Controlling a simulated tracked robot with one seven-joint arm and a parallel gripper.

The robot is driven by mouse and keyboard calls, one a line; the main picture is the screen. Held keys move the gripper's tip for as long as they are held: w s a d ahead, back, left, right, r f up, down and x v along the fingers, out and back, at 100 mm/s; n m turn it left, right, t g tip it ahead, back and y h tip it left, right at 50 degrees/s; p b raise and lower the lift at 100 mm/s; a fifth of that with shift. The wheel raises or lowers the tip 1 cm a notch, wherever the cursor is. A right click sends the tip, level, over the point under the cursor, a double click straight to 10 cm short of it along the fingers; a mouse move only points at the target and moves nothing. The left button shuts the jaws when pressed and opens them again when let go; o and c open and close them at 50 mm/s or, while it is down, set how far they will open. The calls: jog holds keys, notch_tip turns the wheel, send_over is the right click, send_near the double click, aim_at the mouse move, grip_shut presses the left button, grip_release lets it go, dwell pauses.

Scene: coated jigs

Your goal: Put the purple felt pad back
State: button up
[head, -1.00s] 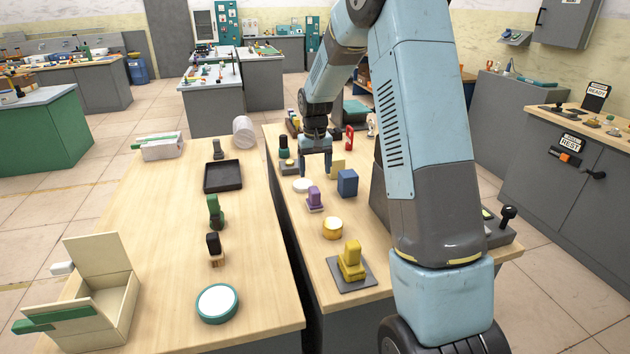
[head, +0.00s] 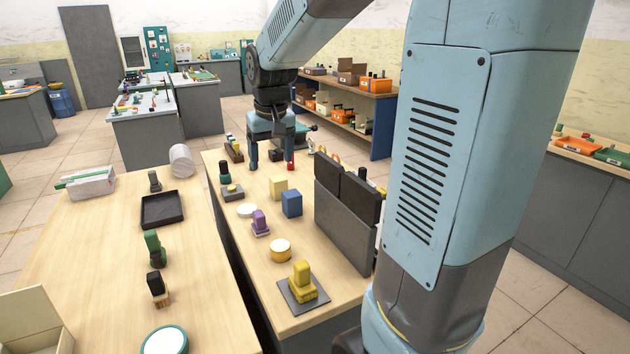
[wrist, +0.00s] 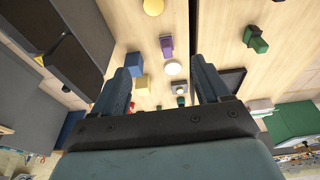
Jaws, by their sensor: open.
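A purple block-shaped piece with a narrower top and a pale lilac base (head: 260,222) stands upright on the right-hand bench, between a white disc and a yellow round piece. It also shows as a purple shape in the wrist view (wrist: 167,45). I cannot tell which part of it is felt. My gripper (head: 272,162) is open, pointing down above the far end of the same bench, well beyond the purple piece. No empty place for the pad is clearly identifiable.
Near the purple piece are the white disc (head: 247,210), blue block (head: 292,203), pale yellow block (head: 278,186) and yellow round piece (head: 280,250). A yellow stepped piece stands on a grey plate (head: 318,300). A dark upright panel (head: 340,225) edges the right side. A gap separates the left bench (head: 110,250).

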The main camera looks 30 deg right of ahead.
jog(key=s+r+t, duration=0.3)
jog(key=s, duration=1.8)
jog(key=shift+s, duration=0.4)
